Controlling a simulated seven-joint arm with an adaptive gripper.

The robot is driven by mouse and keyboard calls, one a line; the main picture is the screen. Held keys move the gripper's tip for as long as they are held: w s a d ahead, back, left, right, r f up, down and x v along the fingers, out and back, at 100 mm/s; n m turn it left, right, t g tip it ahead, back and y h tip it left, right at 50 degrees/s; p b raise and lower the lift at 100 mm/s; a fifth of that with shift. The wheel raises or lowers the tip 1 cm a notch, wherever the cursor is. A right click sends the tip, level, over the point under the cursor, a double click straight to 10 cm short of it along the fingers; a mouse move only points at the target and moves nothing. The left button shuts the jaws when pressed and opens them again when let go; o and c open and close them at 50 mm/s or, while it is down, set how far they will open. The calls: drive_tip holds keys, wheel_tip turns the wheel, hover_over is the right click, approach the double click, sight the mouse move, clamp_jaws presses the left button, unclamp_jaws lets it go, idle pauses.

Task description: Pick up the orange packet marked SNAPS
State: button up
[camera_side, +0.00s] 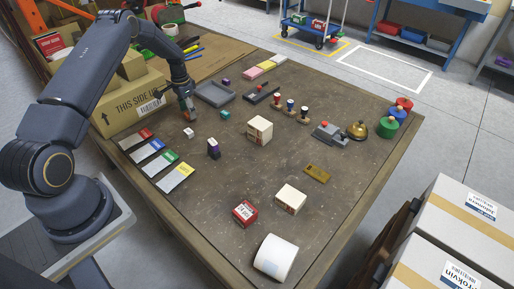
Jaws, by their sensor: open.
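I cannot make out an orange packet marked SNAPS. A small red packet (245,213) with a white label lies near the front of the table, its print too small to read. Two cream boxes with small dark-red marks stand on the table, one near the middle (259,131) and one nearer the front (291,199). My gripper (188,116) points down near the table's far left edge, beside the large cardboard box. It is open, and I see nothing held. It is well apart from the red packet and the cream boxes.
Small white (189,132), dark purple (213,149) and teal (225,115) blocks stand near my gripper. A grey tray (215,94), stamps (290,105), a bell (357,130), a white roll (275,258) and a brass plate (317,174) are around.

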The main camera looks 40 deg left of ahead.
drive_tip(key=shift+f, duration=0.65)
drive_tip(key=c, duration=1.1)
